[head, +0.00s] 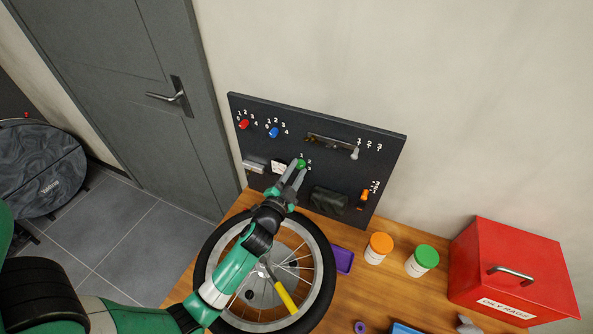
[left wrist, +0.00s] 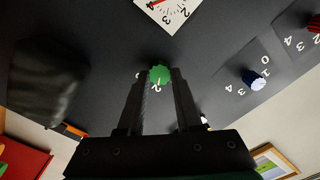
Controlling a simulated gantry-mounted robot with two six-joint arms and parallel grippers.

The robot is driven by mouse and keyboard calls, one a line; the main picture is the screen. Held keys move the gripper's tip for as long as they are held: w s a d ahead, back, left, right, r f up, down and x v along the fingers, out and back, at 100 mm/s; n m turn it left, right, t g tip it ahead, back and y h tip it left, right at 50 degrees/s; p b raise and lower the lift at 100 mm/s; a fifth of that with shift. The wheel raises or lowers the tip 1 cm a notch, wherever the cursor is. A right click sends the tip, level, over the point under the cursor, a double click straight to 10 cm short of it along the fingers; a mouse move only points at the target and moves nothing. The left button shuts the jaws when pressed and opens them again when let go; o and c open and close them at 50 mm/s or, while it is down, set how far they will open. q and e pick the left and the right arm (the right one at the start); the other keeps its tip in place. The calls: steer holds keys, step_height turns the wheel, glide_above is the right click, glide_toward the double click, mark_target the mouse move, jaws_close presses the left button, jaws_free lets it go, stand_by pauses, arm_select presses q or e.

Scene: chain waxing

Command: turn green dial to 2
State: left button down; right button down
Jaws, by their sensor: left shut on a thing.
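The green dial (head: 301,163) is on the dark panel (head: 375,148), low and near its middle, with white numbers around it. In the left wrist view the green dial (left wrist: 159,75) sits between the two fingertips. My left gripper (head: 296,170) reaches in over the wheel and is shut on the dial. It also shows in the left wrist view (left wrist: 160,85). Some of the dial's numbers are hidden by the fingers, and I cannot tell which number the dial points at. My right gripper is in neither view.
A red dial (head: 244,124), a blue dial (head: 274,132) and an orange switch (head: 364,196) are on the same panel. A wheel (head: 325,262) lies on the wooden table below my arm. Orange-lidded (head: 380,243) and green-lidded (head: 426,257) jars and a red box (head: 515,270) stand to the right.

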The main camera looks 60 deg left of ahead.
arm_select(q)
steer(key=c, duration=0.6)
jaws_free()
steer(key=shift+s+d, duration=0.1)
steer(key=v, duration=1.1)
steer(key=shift+s+d+b, duration=0.15)
steer(key=shift+b, duration=0.25)
